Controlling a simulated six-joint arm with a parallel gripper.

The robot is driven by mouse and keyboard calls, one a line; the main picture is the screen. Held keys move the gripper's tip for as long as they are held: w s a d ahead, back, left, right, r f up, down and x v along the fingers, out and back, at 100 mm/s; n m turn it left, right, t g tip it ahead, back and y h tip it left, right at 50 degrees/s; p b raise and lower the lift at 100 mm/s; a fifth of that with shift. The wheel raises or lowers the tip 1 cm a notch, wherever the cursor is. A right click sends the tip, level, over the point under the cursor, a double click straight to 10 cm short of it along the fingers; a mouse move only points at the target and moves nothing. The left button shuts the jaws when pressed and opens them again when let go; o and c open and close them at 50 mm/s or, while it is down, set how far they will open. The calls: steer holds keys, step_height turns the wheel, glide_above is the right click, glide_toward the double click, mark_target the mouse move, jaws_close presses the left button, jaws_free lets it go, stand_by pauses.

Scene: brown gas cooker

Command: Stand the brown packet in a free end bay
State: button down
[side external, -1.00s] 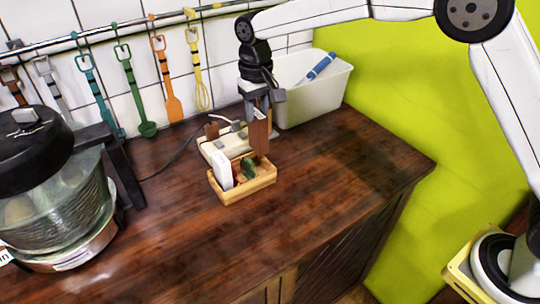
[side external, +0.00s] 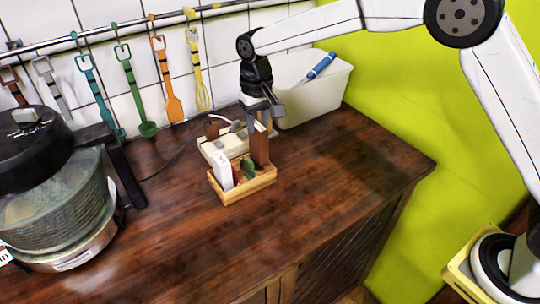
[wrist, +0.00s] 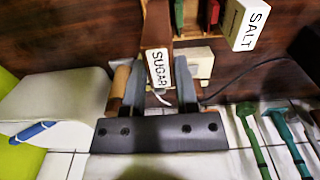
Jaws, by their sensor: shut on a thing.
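The brown packet (side external: 261,147), its narrow face labelled SUGAR in the wrist view (wrist: 157,35), is upright between the fingers of my gripper (side external: 262,117). My gripper, also in the wrist view (wrist: 160,82), is shut on it. The packet is at the right end of the wooden caddy (side external: 246,190); whether its base touches the caddy floor I cannot tell. The white SALT packet (side external: 222,171) stands in the left end, also in the wrist view (wrist: 248,24). A green item (side external: 248,168) sits between them. A red item (wrist: 212,14) shows beside it in the wrist view.
A cream power strip (side external: 222,146) with a cable lies just behind the caddy. A white bin (side external: 315,98) holding a blue-handled item stands behind right. A glass-bodied cooker (side external: 55,205) stands at left. Utensils hang on the tiled wall. The front counter is clear.

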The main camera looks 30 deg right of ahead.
mark_target(258, 138)
steer(key=shift+f, duration=2.45)
stand_by(1.0)
steer(key=shift+c, duration=1.5)
jaws_free()
steer(key=shift+r, duration=3.95)
steer(key=shift+s+d+f, duration=0.1)
steer(key=shift+s+d, duration=0.15)
steer(key=shift+d, duration=0.1)
steer(key=s+d+f+t, duration=0.1)
steer(key=s+d+f, duration=0.2)
steer(key=s+d, duration=0.5)
steer(key=s+d+f+t, duration=0.1)
steer(key=s+d+f, duration=0.3)
steer(key=s, duration=1.2)
steer(key=d, duration=0.3)
steer(key=shift+d+t, duration=0.3)
steer(key=shift+d, duration=0.05)
